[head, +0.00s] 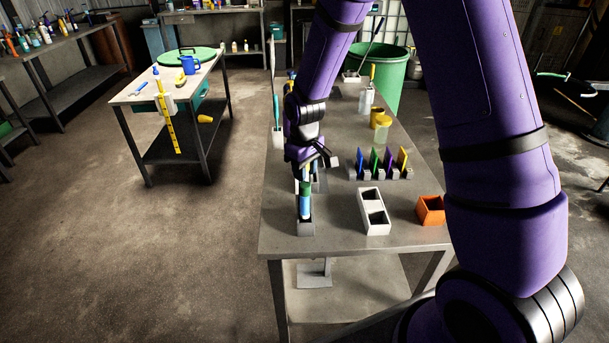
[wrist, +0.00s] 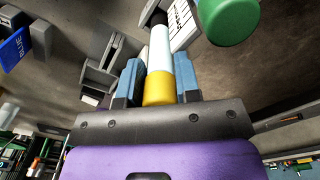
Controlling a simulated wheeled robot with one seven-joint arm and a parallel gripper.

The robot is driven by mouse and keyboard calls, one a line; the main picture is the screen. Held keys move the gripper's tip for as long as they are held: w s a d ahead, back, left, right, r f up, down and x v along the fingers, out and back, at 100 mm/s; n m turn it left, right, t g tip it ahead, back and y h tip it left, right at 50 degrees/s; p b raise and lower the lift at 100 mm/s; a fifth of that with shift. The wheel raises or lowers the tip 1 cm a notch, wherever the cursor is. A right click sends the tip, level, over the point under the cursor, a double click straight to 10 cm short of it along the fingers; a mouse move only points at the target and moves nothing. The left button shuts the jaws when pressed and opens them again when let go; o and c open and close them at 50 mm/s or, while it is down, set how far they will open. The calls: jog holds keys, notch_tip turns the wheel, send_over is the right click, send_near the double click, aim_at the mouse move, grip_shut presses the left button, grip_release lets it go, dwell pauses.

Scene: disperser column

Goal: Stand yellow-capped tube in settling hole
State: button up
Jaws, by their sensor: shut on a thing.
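My gripper (wrist: 159,82) is shut on the yellow-capped tube (wrist: 159,48). In the wrist view the yellow cap sits between the blue finger pads, and the pale body extends away from the gripper to a dark end near a labelled grey block (wrist: 183,22). I cannot tell whether that end is in a hole. In the head view my gripper (head: 312,158) is over the left side of the table, and the held tube is not clearly visible. A green-capped blue tube (head: 305,205) stands upright in a grey holder (head: 306,229) just in front; its green cap (wrist: 230,18) shows at the wrist view's upper right.
A white two-compartment block (head: 374,212) and an orange box (head: 430,210) stand to the right. A rack of coloured plates (head: 381,165) and a yellow-lidded jar (head: 383,132) stand behind them. The table's front corner is clear.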

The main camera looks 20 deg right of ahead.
jog(key=shift+f, duration=1)
jog(key=o, duration=0.9)
notch_tip(320, 180, up, 13)
jog(key=shift+s+f, duration=0.1)
jog(key=shift+f, duration=0.05)
jog(key=s+d+r+m+t, duration=0.2)
jog(key=s+d+r, duration=0.1)
jog(key=s+r, duration=0.65)
jog(key=s+d+r+m+t, duration=0.2)
jog(key=s+d+r, duration=0.1)
jog(key=s+r, duration=0.65)
jog(key=shift+m+t, duration=0.6)
jog(key=shift+m, duration=0.1)
jog(key=s, duration=1)
jog(key=shift+d+r, duration=0.4)
